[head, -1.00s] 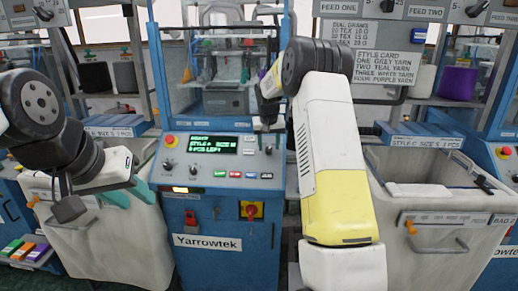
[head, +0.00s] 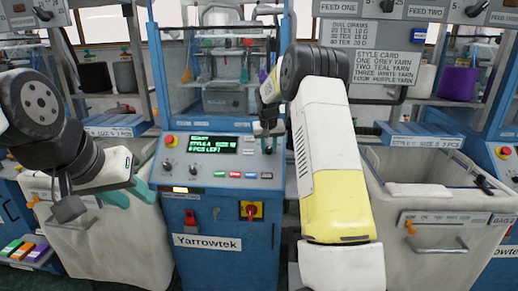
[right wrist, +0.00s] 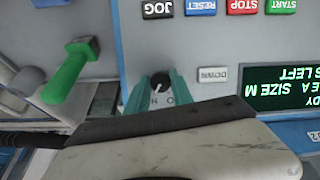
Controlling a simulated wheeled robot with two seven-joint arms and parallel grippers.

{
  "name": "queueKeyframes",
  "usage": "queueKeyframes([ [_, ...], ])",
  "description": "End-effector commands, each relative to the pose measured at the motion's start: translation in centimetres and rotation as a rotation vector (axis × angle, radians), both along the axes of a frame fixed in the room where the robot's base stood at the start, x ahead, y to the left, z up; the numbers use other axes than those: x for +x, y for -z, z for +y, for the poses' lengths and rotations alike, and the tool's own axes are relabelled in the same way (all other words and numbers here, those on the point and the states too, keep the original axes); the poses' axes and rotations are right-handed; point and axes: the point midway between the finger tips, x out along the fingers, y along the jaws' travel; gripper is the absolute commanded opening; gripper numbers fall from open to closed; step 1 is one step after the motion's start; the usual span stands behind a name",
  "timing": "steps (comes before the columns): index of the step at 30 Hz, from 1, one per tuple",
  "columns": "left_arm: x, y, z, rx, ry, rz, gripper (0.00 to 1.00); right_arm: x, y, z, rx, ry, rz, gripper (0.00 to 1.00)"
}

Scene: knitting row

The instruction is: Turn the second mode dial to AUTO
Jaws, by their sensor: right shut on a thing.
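In the right wrist view, which is upside down, a small black dial (right wrist: 160,80) with a white pointer mark sits on the grey panel. The teal fingers of my right gripper (right wrist: 160,87) stand on both sides of it, shut on it. Letters that look like H and O show beside the dial; the rest of its scale is hidden. In the head view, my right gripper (head: 267,140) is at the right end of the control panel (head: 218,175), right of the green-lettered display (head: 212,145). My left gripper (head: 124,193) is open and empty, in front of a pale bin.
A row of coloured buttons (head: 236,174) lies below the display. A green-handled lever (right wrist: 72,70) stands beside the panel in the wrist view. Pale bins (head: 425,200) flank the machine.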

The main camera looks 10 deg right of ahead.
Motion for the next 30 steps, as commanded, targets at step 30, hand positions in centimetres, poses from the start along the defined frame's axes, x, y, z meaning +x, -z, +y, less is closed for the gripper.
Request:
queueKeyframes([
  [30, 0.00, 0.00, 0.00, 0.000, 0.000, 0.000, 0.36, -0.01, 0.02, 0.34, -0.457, -0.604, 0.133, 0.00],
])
